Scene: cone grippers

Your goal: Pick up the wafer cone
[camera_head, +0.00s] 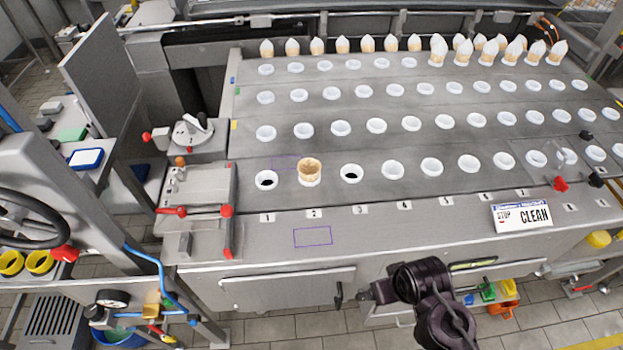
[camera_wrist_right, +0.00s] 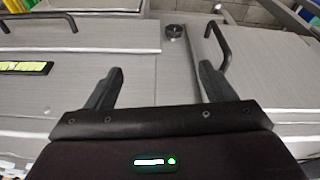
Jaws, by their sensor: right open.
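The wafer cone (camera_head: 310,168) is tan and stands upright in a white ring holder in the front row, above the number 2 label. My right gripper (camera_head: 366,293) is low in front of the machine's front panel, below and to the right of the cone and well apart from it. In the right wrist view my right gripper (camera_wrist_right: 160,84) has its two dark fingers spread, with nothing between them. The cone is not in the right wrist view. My left gripper is not in view.
Empty white ring holders (camera_head: 266,180) flank the cone on both sides, with more rows behind. Several filled cones (camera_head: 487,53) stand at the back. A lever unit with red knobs (camera_head: 227,211) is left of the cone. The front panel has a handle (camera_wrist_right: 224,42).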

